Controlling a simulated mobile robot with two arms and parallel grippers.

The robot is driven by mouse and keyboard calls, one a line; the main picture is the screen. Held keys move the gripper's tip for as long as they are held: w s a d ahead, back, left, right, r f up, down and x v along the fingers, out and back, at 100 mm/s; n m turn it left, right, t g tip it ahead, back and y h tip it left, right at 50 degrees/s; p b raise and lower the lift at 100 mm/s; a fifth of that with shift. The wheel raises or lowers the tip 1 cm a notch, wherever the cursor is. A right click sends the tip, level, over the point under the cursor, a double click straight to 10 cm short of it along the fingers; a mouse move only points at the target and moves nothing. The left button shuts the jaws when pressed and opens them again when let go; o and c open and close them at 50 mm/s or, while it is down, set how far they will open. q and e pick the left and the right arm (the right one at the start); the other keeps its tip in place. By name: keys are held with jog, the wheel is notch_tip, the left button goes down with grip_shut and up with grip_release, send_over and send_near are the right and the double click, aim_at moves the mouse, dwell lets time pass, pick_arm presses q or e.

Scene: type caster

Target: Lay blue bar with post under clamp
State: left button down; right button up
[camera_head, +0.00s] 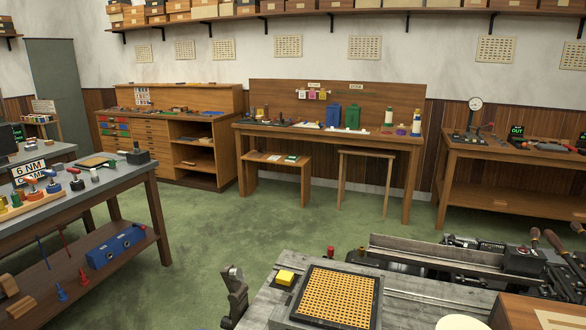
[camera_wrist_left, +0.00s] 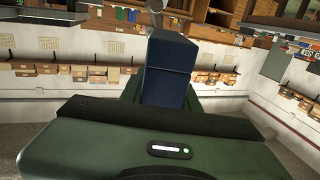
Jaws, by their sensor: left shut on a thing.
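In the left wrist view my left gripper (camera_wrist_left: 160,95) is a dark green body with a black front edge. A dark blue block (camera_wrist_left: 168,75) stands out from between its green sides, and it looks like the blue bar held in the jaws. A small grey rounded piece (camera_wrist_left: 157,6) shows at its far end; I cannot tell whether it is the post. I cannot make out the left gripper or the held bar in the head view. I cannot pick out the clamp with certainty. My right gripper is in neither view.
A grey bench (camera_head: 430,297) in front holds a dark-framed tray with a yellow grid (camera_head: 340,296) and a yellow block (camera_head: 285,277). A dark upright piece (camera_head: 235,297) stands at its left edge. A left table (camera_head: 140,172) has a blue case (camera_head: 115,247) below. Green floor between is clear.

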pick_arm(q)
jog(key=shift+s+a+f+y, duration=0.25)
jog(key=shift+s+f+y, duration=0.05)
jog(key=shift+s+f, duration=0.35)
jog(key=s+f, duration=0.3)
jog(key=s, duration=0.4)
jog(key=shift+s, duration=0.4)
jog(key=shift+w+r, duration=0.1)
jog(key=w+d+r+m+h, duration=0.1)
jog(key=w+d+r+h, duration=0.1)
jog(key=w+r, duration=0.5)
jog(key=w+d+r+m+g+h, duration=0.1)
jog(key=w+d+r+m+h, duration=0.1)
jog(key=w+r+h, duration=0.2)
jog(key=w+r, duration=0.3)
jog(key=w, duration=0.1)
jog(key=shift+w+d+r+m, duration=0.3)
jog(key=shift+w+d+r, duration=0.05)
jog(key=shift+w, duration=0.05)
